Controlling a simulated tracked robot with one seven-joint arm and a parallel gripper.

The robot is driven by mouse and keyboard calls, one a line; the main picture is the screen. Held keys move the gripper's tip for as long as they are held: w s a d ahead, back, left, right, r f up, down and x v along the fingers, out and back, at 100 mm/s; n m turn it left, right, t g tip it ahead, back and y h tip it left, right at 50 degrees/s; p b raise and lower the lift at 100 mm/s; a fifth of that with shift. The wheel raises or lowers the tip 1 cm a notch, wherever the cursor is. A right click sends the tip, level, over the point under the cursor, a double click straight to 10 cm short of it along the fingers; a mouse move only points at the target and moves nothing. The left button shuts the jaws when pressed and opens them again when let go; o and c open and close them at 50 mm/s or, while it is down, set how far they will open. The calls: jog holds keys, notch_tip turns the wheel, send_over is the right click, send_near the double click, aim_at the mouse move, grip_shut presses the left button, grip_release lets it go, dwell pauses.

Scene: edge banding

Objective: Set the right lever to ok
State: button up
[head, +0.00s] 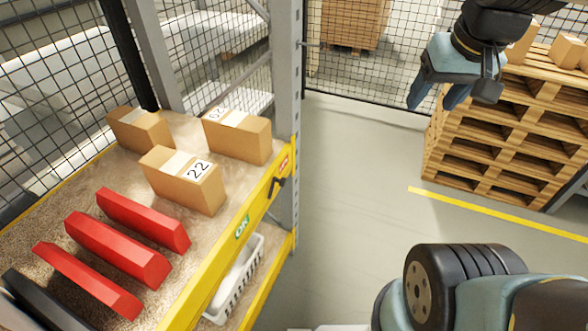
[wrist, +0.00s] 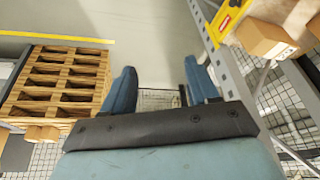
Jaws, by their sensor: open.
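A small black lever (head: 277,184) sits on the front face of the yellow shelf beam (head: 217,265), near its far right end. It is close to a red label (head: 284,162), with the green OK label (head: 242,228) further down the beam. Its exact angle is hard to tell. No other lever shows clearly. My gripper (head: 433,104) is open and empty, hanging in the air at the upper right, well apart from the lever. In the wrist view my gripper (wrist: 160,68) shows two blue fingers apart. The red label (wrist: 228,18) shows there at the top right; the lever does not.
Several cardboard boxes (head: 184,180) and red bars (head: 118,249) lie on the shelf. A grey rack post (head: 287,75) rises at its end. A white basket (head: 236,275) sits below. Stacked pallets (head: 505,135) stand right. The floor between is clear.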

jog(key=w+a+f+g, duration=0.1)
jog(key=w+f, duration=0.1)
jog(key=w+f+g+y, duration=0.1)
jog(key=w+f, duration=0.1)
jog(key=w+a+f+g, duration=0.1)
jog(key=w+f+g, duration=0.1)
jog(key=shift+w+a+n+y, duration=0.35)
jog(key=shift+w+n+y, duration=0.05)
grip_shut()
jog(key=w+a+f+m+g+y, duration=0.1)
jog(key=w+a+f+y, duration=0.2)
jog(key=f, duration=1)
jog(key=w+a+f+m+g+y, duration=0.1)
jog(key=w+a+f+m+y, duration=0.1)
jog(key=w+f+y, duration=0.4)
jog(key=w+a+f+m+g+y, duration=0.1)
jog(key=w+a+f+y, duration=0.3)
jog(key=f+y, duration=0.6)
jog(key=shift+w+f+m+g, duration=0.35)
jog(key=shift+w+f, duration=0.45)
jog(key=shift+f, duration=4.25)
